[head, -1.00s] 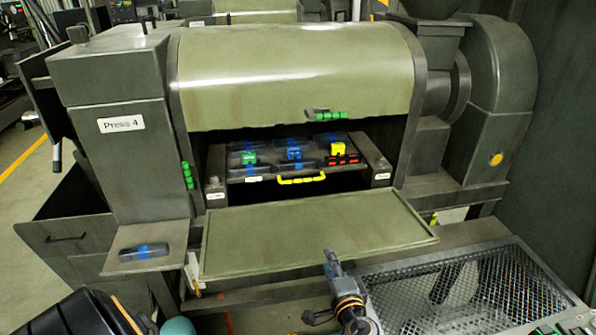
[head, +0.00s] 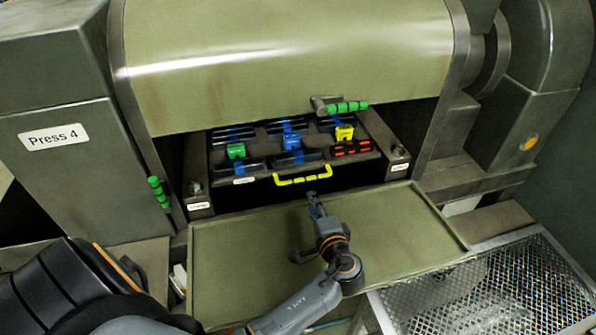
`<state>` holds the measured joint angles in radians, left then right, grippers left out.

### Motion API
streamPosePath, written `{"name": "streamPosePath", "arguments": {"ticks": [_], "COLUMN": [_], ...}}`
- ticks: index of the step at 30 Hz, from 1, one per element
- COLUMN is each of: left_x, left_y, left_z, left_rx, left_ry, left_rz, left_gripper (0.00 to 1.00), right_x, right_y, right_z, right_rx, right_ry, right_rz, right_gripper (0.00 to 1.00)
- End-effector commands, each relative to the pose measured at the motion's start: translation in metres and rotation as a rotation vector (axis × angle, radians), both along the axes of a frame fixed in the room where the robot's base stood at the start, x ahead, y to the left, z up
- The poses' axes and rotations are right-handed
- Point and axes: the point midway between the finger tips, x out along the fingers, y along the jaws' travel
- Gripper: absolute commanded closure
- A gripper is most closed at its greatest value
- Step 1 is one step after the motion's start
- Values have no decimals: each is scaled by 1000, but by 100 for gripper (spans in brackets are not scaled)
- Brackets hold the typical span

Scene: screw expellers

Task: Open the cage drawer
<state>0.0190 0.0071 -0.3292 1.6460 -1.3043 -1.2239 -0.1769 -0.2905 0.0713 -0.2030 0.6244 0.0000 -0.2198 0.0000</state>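The cage drawer (head: 262,176) sits inside the press opening, below the raised curved cover. A yellow handle (head: 302,180) is on its front edge. Dark pieces with blue bands and green, blue and yellow blocks lie on the drawer. My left gripper (head: 313,198) is over the lowered front flap, just below and in front of the yellow handle, pointing at it. A small gap seems to separate them. Its fingers look narrow and close together, and I cannot tell whether they are open. Nothing is seen held in it. My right gripper is not in view.
The olive front flap (head: 225,265) lies lowered under my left gripper. The curved cover (head: 280,60) with a green handle (head: 347,106) hangs above the opening. A metal mesh tray (head: 500,290) is at the lower right. The Press 4 cabinet (head: 60,180) stands at the left.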

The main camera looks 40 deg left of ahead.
Motion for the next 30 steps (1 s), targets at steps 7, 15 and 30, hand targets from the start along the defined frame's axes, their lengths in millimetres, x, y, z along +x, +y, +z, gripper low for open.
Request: {"name": "streamPosePath", "arguments": {"ticks": [7, 15, 30], "left_x": [30, 64, 83], "left_y": [36, 76, 98], "left_z": [-11, -23, -27], "left_rx": [3, 2, 1], "left_ry": [-2, -2, -1], "left_rz": [2, 1, 0], "left_gripper": [66, 66, 66], "right_x": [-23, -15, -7], "right_y": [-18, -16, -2], "right_z": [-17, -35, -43], "right_rx": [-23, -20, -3], "right_ry": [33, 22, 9], "right_rz": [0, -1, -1], "right_gripper": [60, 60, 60]}}
